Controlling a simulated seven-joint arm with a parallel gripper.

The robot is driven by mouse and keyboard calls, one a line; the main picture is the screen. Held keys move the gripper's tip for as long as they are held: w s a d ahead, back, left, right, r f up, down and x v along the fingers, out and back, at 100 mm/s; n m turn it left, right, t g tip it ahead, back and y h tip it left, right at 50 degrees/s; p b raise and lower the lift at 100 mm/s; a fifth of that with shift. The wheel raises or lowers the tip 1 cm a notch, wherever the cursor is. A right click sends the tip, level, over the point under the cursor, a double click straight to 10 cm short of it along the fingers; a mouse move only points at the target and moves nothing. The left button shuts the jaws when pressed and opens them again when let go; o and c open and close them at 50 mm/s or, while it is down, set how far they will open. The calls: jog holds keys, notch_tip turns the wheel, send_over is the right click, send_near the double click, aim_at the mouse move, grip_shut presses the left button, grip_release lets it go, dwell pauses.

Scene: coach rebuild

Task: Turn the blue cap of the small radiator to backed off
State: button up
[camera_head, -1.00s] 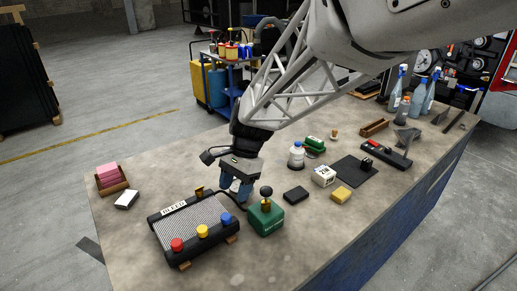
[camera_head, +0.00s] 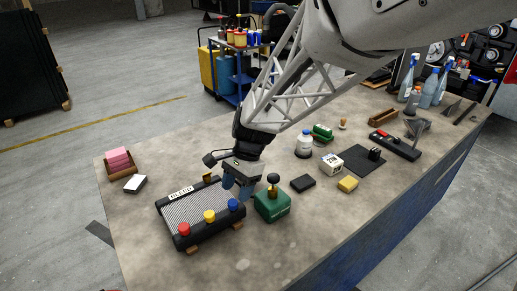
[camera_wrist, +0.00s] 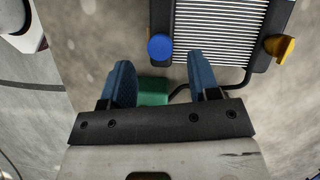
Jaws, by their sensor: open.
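The small radiator (camera_head: 190,215) lies on the bench at the left, with red (camera_head: 184,229), yellow (camera_head: 209,216) and blue caps along its near edge. The blue cap (camera_head: 233,204) is at the right end of that row; the wrist view shows it as a round blue disc (camera_wrist: 160,47) at the radiator's corner. My gripper (camera_head: 237,194) hangs above the radiator's right end, close to the blue cap. In the wrist view, my gripper (camera_wrist: 163,80) is open and empty. The blue cap appears beyond the gap between its fingertips, apart from them.
A green box with a black knob (camera_head: 272,205) stands just right of the radiator, partly hidden below my gripper in the wrist view. A yellow fitting (camera_wrist: 280,47) sits on the radiator's far side. A black block (camera_head: 303,183) lies farther right. The bench front is clear.

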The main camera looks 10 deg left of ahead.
aim_at(233, 201)
jog(key=shift+x, duration=1.85)
jog(key=c, duration=0.9)
